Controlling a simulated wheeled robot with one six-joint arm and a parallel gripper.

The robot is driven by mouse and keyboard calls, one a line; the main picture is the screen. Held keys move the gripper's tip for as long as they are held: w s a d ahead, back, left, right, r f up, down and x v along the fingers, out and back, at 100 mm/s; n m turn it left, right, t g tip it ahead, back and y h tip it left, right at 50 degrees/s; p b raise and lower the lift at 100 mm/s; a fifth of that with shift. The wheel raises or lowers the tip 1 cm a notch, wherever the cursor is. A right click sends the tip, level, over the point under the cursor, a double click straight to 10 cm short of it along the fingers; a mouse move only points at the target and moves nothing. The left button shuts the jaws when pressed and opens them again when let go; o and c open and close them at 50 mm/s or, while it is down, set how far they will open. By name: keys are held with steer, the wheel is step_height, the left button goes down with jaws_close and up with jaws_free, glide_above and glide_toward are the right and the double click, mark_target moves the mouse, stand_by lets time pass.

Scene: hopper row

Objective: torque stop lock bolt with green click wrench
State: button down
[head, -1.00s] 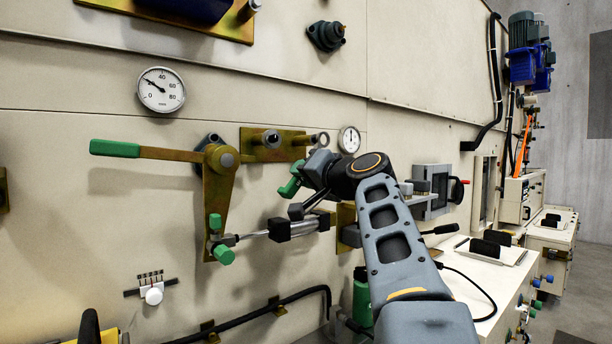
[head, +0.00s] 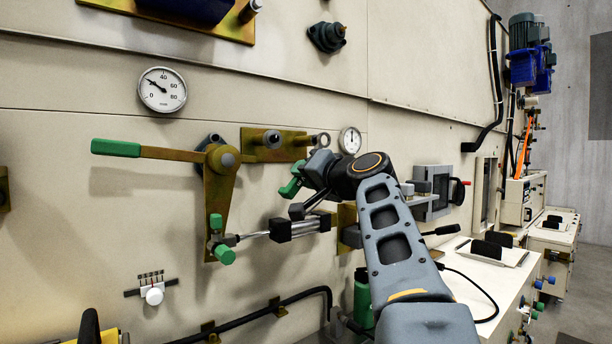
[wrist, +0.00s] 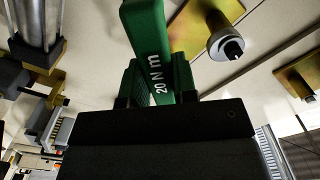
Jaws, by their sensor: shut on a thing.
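The green click wrench shows in the wrist view (wrist: 148,40), with "20 N m" in white on its handle. In the head view its green part (head: 290,187) sticks out left of my gripper (head: 300,177). My gripper (wrist: 155,100) is shut on the wrench handle. The wrench's working end is not clear in either view. A bolt-like pin with a dark tip (wrist: 232,50) stands on a brass plate up and right of the wrench, apart from it. I cannot tell which fitting is the stop lock bolt.
A brass lever (head: 222,185) with a green handle hangs left of my gripper, linked to a cylinder rod (head: 300,228) below it. A brass plate (head: 298,150) with a pin sits behind. A gauge (head: 162,89) is upper left. A bench (head: 490,270) is at right.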

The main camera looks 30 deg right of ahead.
steer(key=shift+w, duration=0.15)
steer(key=shift+w+a, duration=0.1)
steer(key=shift+w, duration=0.25)
steer(key=shift+w, duration=0.45)
stand_by(1.7)
steer(key=shift+r, duration=0.1)
steer(key=shift+s+a+r+m+p, duration=0.1)
steer(key=shift+a+r+m+p, duration=0.3)
steer(key=shift+r+m+p, duration=0.4)
steer(key=shift+s+a+r+m+p, duration=0.1)
steer(key=shift+a+r+m+p, duration=0.4)
steer(key=shift+p, duration=0.45)
steer(key=shift+a+r+m+p, duration=0.25)
steer(key=shift+r+m+p, duration=0.35)
steer(key=shift+m+p, duration=0.25)
steer(key=shift+r, duration=0.1)
